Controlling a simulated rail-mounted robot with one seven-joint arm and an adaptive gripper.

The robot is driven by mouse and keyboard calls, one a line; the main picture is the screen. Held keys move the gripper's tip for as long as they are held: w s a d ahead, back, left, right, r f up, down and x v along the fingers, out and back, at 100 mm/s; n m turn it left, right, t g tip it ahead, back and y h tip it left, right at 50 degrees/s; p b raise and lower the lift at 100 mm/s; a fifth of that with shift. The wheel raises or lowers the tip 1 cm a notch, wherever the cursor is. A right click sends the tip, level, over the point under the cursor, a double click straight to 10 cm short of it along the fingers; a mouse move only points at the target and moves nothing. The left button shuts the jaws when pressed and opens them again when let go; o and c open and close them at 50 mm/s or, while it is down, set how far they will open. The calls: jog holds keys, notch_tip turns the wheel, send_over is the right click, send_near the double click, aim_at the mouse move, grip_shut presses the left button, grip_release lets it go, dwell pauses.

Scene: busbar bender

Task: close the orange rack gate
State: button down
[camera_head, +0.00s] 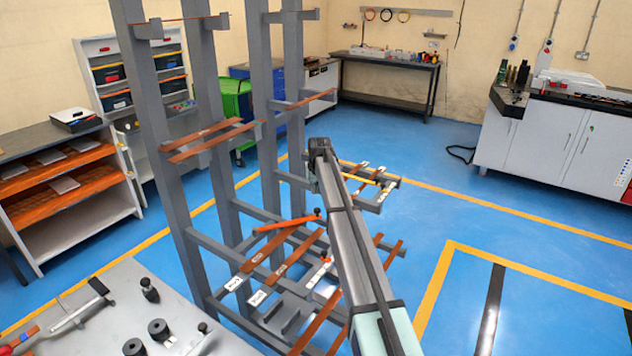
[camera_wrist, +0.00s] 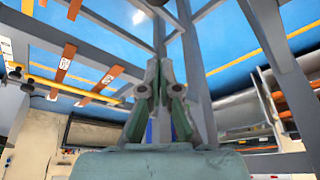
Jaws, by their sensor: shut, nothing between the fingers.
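The orange gate (camera_head: 285,224) is a slim bar on the grey rack's lower level. It slants up to the right, and a black knob (camera_head: 317,211) stands at its right end, just left of my arm. I cannot make it out for certain in the wrist view. My gripper (camera_wrist: 158,66) shows in the wrist view with its fingers together and nothing between them, in front of grey rack posts. In the head view my arm reaches up beside the gate, and the fingers are hidden. A yellow bar (camera_head: 360,180) lies behind the arm; it also shows in the wrist view (camera_wrist: 75,90).
Grey rack posts (camera_head: 207,140) rise left of my arm. Copper busbars (camera_head: 290,256) with white labels lie on the lower arms, and more bars (camera_head: 205,140) lie higher. A grey table (camera_head: 110,310) stands front left. Blue floor (camera_head: 480,280) is clear on the right.

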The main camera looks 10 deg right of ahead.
jog(key=f+p, duration=0.1)
jog(key=s+f+p, duration=0.1)
jog(key=f, duration=0.1)
jog(key=s+f+p, duration=0.1)
jog(key=shift+s+f, duration=0.25)
jog(key=shift+f, duration=0.15)
jog(key=shift+d, duration=0.15)
